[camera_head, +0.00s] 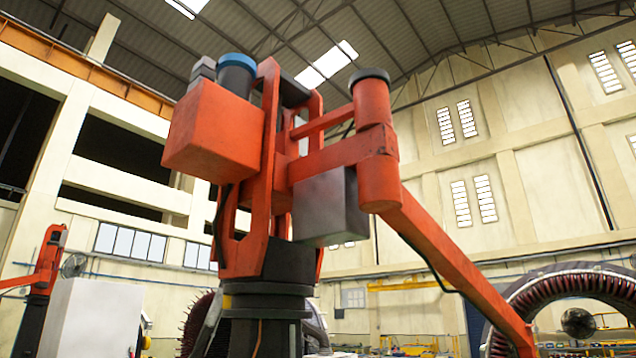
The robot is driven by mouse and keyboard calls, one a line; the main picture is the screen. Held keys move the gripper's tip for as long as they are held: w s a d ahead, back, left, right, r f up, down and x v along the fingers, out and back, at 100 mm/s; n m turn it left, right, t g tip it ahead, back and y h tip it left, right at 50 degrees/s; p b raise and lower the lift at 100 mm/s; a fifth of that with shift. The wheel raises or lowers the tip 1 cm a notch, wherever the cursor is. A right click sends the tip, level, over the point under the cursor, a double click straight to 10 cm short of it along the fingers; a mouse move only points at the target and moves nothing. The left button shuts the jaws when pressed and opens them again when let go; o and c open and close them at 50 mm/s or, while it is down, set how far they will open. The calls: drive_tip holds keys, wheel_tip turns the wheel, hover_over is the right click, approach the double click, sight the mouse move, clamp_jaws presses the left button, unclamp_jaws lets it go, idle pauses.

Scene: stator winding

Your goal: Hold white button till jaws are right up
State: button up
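No white button can be made out in the head view, and I cannot pick out any jaws. A tall orange machine (268,150) fills the middle of the view, on a dark round base (265,300). A long orange arm (455,262) slopes from it down to the lower right and runs out of the bottom of the frame, so its end is hidden. A grey box (328,205) hangs under the machine's upper links. My gripper is not in view.
A white cabinet (92,318) and another orange machine (48,260) stand at the lower left. The floor is out of view.

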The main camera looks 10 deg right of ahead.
clamp_jaws()
idle(1.6)
